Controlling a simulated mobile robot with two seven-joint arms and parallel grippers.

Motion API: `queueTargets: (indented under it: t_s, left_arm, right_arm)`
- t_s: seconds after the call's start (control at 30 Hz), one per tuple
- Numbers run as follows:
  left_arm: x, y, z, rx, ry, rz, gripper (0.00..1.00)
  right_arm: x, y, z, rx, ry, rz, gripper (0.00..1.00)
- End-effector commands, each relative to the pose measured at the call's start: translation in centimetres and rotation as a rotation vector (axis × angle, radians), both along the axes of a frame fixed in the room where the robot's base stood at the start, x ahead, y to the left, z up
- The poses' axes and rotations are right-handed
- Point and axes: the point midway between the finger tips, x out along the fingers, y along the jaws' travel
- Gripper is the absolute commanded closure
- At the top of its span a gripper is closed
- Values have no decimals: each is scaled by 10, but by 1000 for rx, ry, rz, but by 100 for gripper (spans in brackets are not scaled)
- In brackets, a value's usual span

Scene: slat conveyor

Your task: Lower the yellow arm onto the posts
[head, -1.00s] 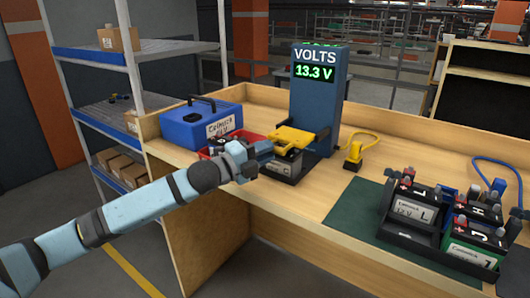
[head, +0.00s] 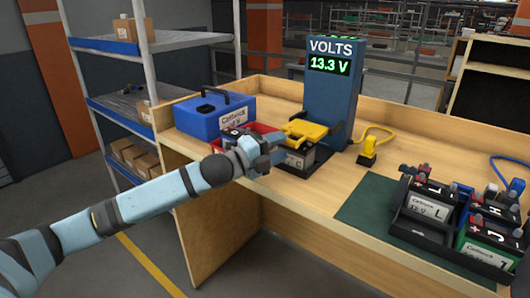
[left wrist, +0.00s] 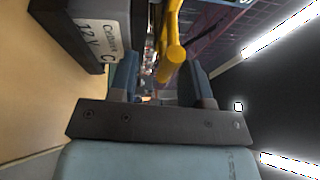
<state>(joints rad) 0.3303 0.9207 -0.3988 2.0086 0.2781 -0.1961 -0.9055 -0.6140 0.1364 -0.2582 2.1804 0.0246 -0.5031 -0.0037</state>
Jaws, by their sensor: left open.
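The yellow arm (head: 304,129) of the blue volt tester lies about level just over a grey and black battery (head: 299,158) in the tester's base. Whether it touches the posts is too small to tell. The green display (head: 329,64) reads 13.3 V. My left gripper (head: 276,148) is at the near left side of the battery and the yellow arm. In the left wrist view, its jaws (left wrist: 160,82) are open, with the yellow arm's rounded bar (left wrist: 171,52) showing beyond and between them. The battery (left wrist: 103,35), labelled C, is at upper left there. My right gripper is out of view.
A blue case (head: 214,115) and a red bin (head: 246,129) stand behind my left forearm. A yellow cabled plug (head: 367,152) stands right of the tester. A black tray (head: 398,228) of several batteries is at the right. The green mat (head: 362,203) is partly bare.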

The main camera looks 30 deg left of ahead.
Motion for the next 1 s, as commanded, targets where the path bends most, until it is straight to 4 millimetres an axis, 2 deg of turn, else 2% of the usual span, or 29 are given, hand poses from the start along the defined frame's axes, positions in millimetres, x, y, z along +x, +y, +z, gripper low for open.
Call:
queueTargets:
  t_s: [0.17,0.6,1.0]
  left_arm:
    - [-16,8,-3,2,2,0,56]
    - [-73,37,-10,2,4,0,56]
    - [-111,57,-15,0,5,1,56]
  right_arm:
    - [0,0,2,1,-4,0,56]
    - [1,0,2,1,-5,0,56]
    - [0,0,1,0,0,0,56]
